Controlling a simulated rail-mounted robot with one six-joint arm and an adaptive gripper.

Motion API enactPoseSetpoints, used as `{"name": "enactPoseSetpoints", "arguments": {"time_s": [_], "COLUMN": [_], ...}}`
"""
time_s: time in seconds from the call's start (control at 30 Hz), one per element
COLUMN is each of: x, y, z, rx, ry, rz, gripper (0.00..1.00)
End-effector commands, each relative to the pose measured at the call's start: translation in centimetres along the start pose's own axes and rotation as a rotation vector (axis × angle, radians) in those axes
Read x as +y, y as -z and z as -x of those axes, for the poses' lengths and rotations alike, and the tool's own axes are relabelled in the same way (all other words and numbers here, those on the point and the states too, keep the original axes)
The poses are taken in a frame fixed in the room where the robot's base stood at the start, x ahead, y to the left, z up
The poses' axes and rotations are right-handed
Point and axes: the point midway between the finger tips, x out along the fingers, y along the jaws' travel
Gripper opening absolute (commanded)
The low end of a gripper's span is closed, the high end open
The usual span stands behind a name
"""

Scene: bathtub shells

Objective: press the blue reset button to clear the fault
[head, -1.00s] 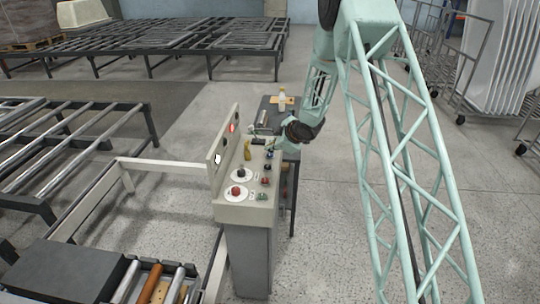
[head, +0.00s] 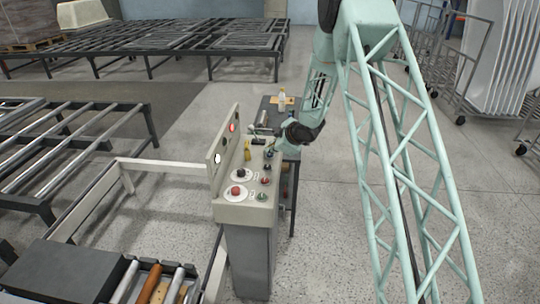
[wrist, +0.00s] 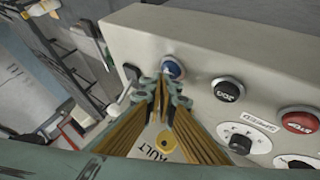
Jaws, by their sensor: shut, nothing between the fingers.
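The blue button (wrist: 172,68) sits on the beige control panel (wrist: 190,40), near the panel's left end in the wrist view. My gripper (wrist: 166,88) is shut and empty. Its fingertips are right by the blue button's lower edge in that view; I cannot tell whether they touch it. In the head view my gripper (head: 278,144) is over the far end of the control console (head: 247,214), and the blue button cannot be made out there. A yellow part and a partly covered label ending in "ULT" lie behind the fingers.
A black button (wrist: 228,89), a red button (wrist: 299,120) and a rotary knob (wrist: 238,138) sit to the right of the fingers on the panel. An upright plate with lamps (head: 222,150) runs along the console's left side. A dark table (head: 268,106) stands behind it.

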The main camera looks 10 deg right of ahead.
Motion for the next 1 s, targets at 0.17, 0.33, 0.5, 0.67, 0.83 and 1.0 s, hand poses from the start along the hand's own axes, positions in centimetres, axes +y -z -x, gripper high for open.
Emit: {"name": "enactPoseSetpoints", "arguments": {"time_s": [0.17,0.33,0.5,0.67,0.83,1.0], "x": [-0.10,-0.16,-0.22,-0.28,-0.35,-0.42], "y": [-0.09,-0.15,-0.21,-0.27,-0.34,-0.41], "z": [-0.12,-0.21,-0.29,-0.37,-0.46,-0.55], "rx": [0.000,0.000,0.000,0.000,0.000,0.000], "ry": [0.000,0.000,0.000,0.000,0.000,0.000], "rz": [0.000,0.000,0.000,0.000,0.000,0.000], "gripper": [0.00,0.00,0.00,0.00,0.00,0.00]}}
